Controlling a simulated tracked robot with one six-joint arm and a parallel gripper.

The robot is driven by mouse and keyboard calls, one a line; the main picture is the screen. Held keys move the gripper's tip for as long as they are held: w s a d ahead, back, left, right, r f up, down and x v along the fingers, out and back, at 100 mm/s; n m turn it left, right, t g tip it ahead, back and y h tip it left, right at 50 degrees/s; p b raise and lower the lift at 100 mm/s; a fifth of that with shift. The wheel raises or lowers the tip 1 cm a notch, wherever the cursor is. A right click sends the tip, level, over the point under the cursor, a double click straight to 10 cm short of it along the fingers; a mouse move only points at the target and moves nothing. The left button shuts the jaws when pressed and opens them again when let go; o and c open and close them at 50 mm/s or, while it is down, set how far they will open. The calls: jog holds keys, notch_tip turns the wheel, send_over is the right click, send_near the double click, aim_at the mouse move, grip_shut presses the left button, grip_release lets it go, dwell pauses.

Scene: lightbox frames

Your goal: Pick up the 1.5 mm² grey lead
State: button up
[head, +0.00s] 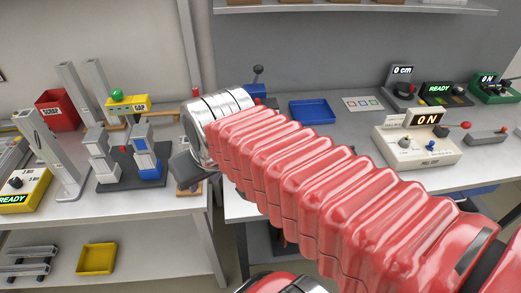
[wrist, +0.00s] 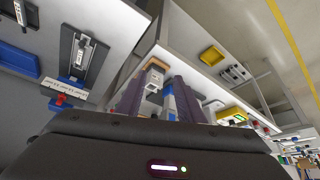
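I cannot pick out a grey lead for certain in either view. My gripper (head: 188,166) is a dark shape at the end of my red-sleeved arm, over the gap side of the left bench; my arm hides much of it. In the wrist view my gripper (wrist: 167,80) shows two dark fingers standing apart, with no object visibly clamped between them. A small wooden piece (head: 188,187) lies just below the gripper at the bench edge. Beyond the fingers, a wooden block and blue-and-grey parts show in the wrist view.
The left bench carries a red SCRAP bin (head: 57,110), a yellow GAP stand (head: 128,104) and grey-blue fixtures (head: 145,158). The right bench holds a blue tray (head: 312,111), a card with coloured squares (head: 363,104) and a cream ON unit (head: 416,146). A yellow tray (head: 97,258) sits below.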

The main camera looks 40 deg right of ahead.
jog(key=w+d+f+m, duration=0.1)
jog(key=w+d+m, duration=0.1)
jog(key=d, duration=0.6)
jog(key=w+d+f+m+g+h, duration=0.1)
jog(key=w+d, duration=0.3)
jog(key=d, duration=0.5)
jog(key=w+d+f+m+h, duration=0.1)
jog(key=w+d+f+m, duration=0.1)
jog(key=d, duration=0.6)
jog(key=shift+w+d+f+m+g, duration=0.35)
jog(key=shift+w+f, duration=0.2)
jog(key=shift+w, duration=0.2)
jog(key=shift+x, duration=4.3)
jog(key=shift+x, duration=2.6)
jog(key=shift+a, duration=0.15)
jog(key=shift+s, duration=0.1)
jog(key=shift+c, duration=0.2)
